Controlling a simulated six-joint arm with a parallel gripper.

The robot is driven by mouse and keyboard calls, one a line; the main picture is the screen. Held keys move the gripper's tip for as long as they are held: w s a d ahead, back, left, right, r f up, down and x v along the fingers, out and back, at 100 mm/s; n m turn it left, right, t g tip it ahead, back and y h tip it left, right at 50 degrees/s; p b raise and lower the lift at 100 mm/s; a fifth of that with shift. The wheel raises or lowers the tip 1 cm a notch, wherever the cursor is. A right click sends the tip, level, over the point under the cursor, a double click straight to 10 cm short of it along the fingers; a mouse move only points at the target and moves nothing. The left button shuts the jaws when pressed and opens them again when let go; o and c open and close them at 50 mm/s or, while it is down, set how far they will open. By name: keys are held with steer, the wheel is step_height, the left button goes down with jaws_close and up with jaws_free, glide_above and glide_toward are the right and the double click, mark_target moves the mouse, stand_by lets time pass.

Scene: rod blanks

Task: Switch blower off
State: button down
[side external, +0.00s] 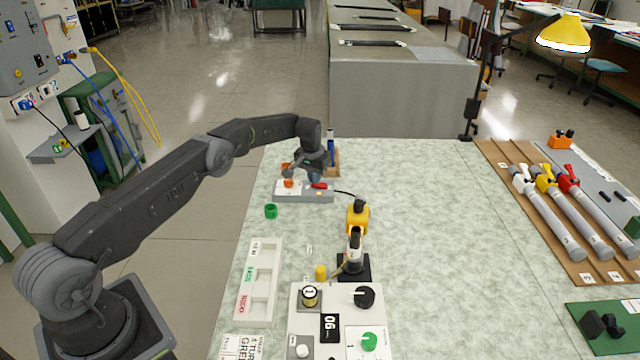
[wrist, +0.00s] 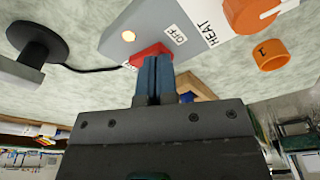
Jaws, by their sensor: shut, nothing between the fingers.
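A grey control box (side external: 318,196) stands near the far left of the table, and it also fills the top of the wrist view (wrist: 150,20). It carries a red rocker switch (wrist: 150,52) beside an "OFF" label, a small glowing lamp (wrist: 128,35) and an orange knob (wrist: 256,14) by the word "HEAT". A dark cable runs from the box toward the yellow blower (side external: 357,219) on a black stand. My gripper (wrist: 154,62) is shut and empty, with its blue fingertips at the red switch. Whether they touch it or stop just short I cannot tell.
A white sorting tray (side external: 246,312) and a white panel with knobs (side external: 316,296) stand at the front. Handled rods lie on a wooden board (side external: 497,160) at right. The middle right of the table is clear.

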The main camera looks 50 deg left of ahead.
steer(key=shift+f, duration=0.35)
steer(key=shift+r, duration=3.5)
